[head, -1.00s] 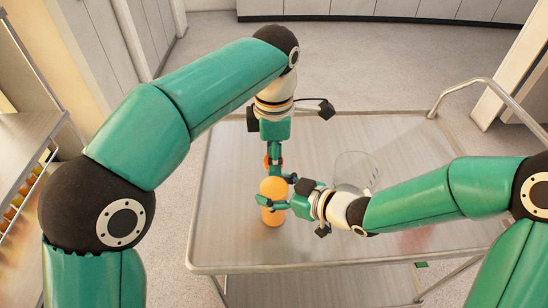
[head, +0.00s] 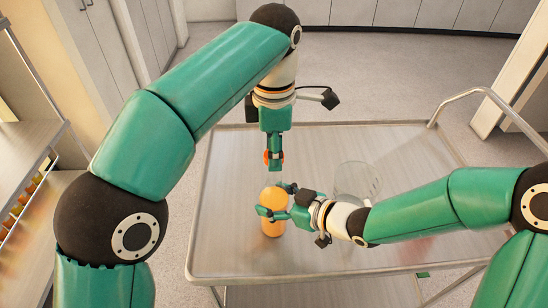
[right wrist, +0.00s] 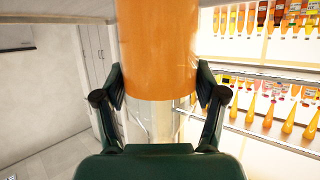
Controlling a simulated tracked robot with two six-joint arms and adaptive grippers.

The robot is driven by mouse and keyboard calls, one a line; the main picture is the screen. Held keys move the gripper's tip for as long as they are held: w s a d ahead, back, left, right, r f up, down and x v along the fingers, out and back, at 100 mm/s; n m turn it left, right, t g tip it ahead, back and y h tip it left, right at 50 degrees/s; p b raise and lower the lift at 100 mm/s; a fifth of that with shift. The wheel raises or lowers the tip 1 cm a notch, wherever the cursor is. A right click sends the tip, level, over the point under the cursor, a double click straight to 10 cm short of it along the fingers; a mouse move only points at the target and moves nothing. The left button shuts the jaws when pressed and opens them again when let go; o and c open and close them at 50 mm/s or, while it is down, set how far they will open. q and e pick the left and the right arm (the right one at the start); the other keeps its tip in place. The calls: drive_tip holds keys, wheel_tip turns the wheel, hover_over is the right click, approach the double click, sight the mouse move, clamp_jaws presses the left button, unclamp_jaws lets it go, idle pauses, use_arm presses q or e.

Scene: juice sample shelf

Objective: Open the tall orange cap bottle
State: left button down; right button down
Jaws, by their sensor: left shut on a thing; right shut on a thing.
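The tall bottle (head: 272,228) holds orange juice and stands upright on the metal cart. My right gripper (head: 272,213) is shut around its upper body from the right. In the right wrist view, the bottle (right wrist: 158,55) fills the space between the two fingers (right wrist: 160,88), with a clear section beyond the orange part. My left gripper (head: 274,160) points down above the bottle, shut on the orange cap (head: 267,157), which shows partly between its fingers. The cap is apart from the orange body below it, with a gap between them; the bottle's clear top is hard to make out.
A clear glass beaker (head: 357,180) stands on the metal cart (head: 340,262), right of the bottle and behind my right arm. The cart has a raised rail at right. A shelf (head: 25,145) with juice bottles is at left. The cart's front left is bare.

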unclamp_jaws()
idle(0.3)
